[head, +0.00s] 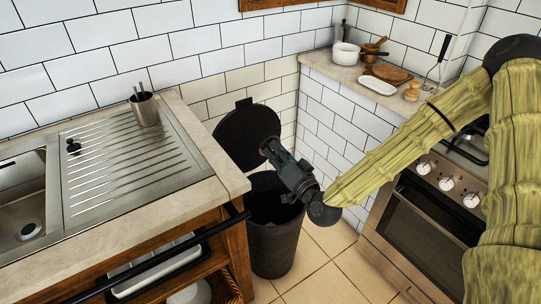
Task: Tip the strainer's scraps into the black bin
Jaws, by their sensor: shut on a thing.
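The black bin (272,245) stands on the floor beyond the end of the sink counter. Its round lid (238,138) is raised behind its open mouth. My gripper (270,150) is above the bin, in front of the lid, and its fingers point up and left. It is shut on a small dark grey thing at its fingertips that looks like the strainer, mostly hidden against the dark lid. I cannot make out its tilt or any scraps. The inside of the bin is dark, so its contents do not show.
The sink (22,195) and ribbed drainboard (130,160) are at left, with a metal cup (144,112) and a small black piece (73,147). A black rail (170,256) runs along the counter front. The oven (425,215) is at right. Pots and boards crowd the back counter.

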